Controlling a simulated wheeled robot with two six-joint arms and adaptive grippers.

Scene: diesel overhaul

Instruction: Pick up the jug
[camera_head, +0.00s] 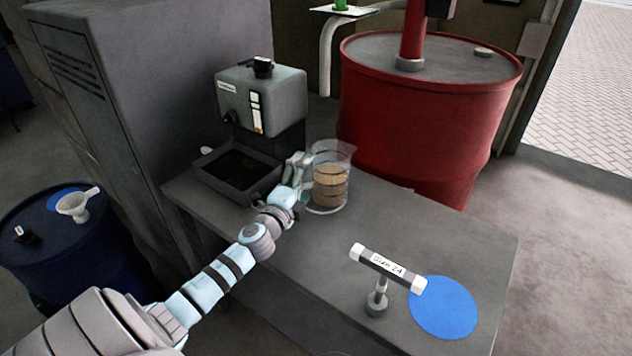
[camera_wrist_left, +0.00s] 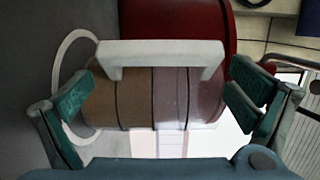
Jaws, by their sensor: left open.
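The jug (camera_head: 330,178) is clear, with dark bands around it and brownish contents. It stands upright on the grey bench (camera_head: 440,232), near its back edge. My left gripper (camera_head: 297,178) is at the jug's left side in the head view. In the left wrist view the jug (camera_wrist_left: 135,100) lies across the middle, with its pale handle (camera_wrist_left: 160,50) in front. The open green fingers of my left gripper (camera_wrist_left: 160,103) are on either side of the handle, apart from it. My right gripper is not in view.
A grey machine with a dark tray (camera_head: 235,175) stands left of the jug. A red drum (camera_head: 425,120) stands behind the bench. A labelled stand (camera_head: 388,268) and a blue disc (camera_head: 443,307) are at the bench's front right. A funnel (camera_head: 75,205) sits on a blue drum at left.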

